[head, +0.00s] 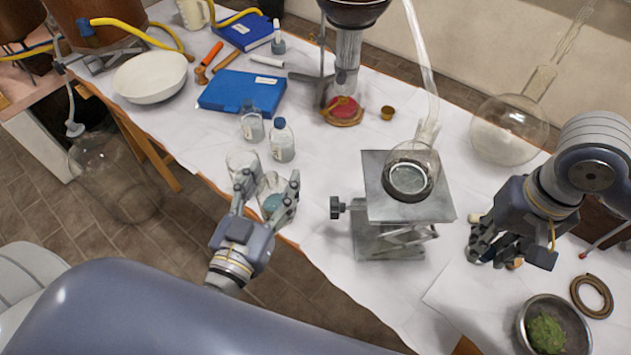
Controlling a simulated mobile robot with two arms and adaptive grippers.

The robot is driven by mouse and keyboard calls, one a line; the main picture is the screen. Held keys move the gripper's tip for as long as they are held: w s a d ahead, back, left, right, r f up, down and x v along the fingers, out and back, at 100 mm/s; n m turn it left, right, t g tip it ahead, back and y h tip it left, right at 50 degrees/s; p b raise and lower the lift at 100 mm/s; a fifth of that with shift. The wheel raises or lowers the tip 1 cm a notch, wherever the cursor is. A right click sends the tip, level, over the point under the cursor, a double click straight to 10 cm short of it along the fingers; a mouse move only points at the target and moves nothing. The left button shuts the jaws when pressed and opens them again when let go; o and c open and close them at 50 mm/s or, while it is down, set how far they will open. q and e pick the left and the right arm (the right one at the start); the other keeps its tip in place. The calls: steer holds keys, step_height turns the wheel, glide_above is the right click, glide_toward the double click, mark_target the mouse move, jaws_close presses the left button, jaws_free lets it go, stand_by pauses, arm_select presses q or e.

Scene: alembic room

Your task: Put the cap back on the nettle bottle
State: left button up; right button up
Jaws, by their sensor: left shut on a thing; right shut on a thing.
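My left gripper (267,184) is around a clear glass vessel (272,204) with bluish contents at the table's front edge, and is shut on it. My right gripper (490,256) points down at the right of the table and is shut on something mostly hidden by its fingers. A pale end (474,218) shows beside those fingers; I cannot tell whether it is a cap or part of a bottle. A clear bottle (251,124) and a blue-capped bottle (282,142) stand behind my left gripper. No label is readable, so I cannot tell which is the nettle bottle.
A glass beaker (241,160) stands close behind my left gripper. A lab jack (408,206) with a flask (415,160) stands between my grippers. A metal bowl (527,321) of green leaves and a brown ring (592,296) lie at right.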

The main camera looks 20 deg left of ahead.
arm_select(q)
steer(key=w+f+h+b, duration=0.1)
steer(key=w+f+b, duration=0.1)
steer(key=w, duration=0.8)
steer(key=w+d+f+m+b, duration=0.1)
steer(key=w+f+b, duration=0.1)
steer(key=w, duration=0.8)
steer(key=shift+w+d+f+h+b, duration=0.3)
steer(key=shift+w+f+h+b, duration=0.1)
steer(key=shift+b, duration=0.3)
steer(key=shift+s, duration=0.1)
step_height(320, 180, down, 5)
steer(key=shift+r+b, duration=0.1)
steer(key=shift+b, duration=0.95)
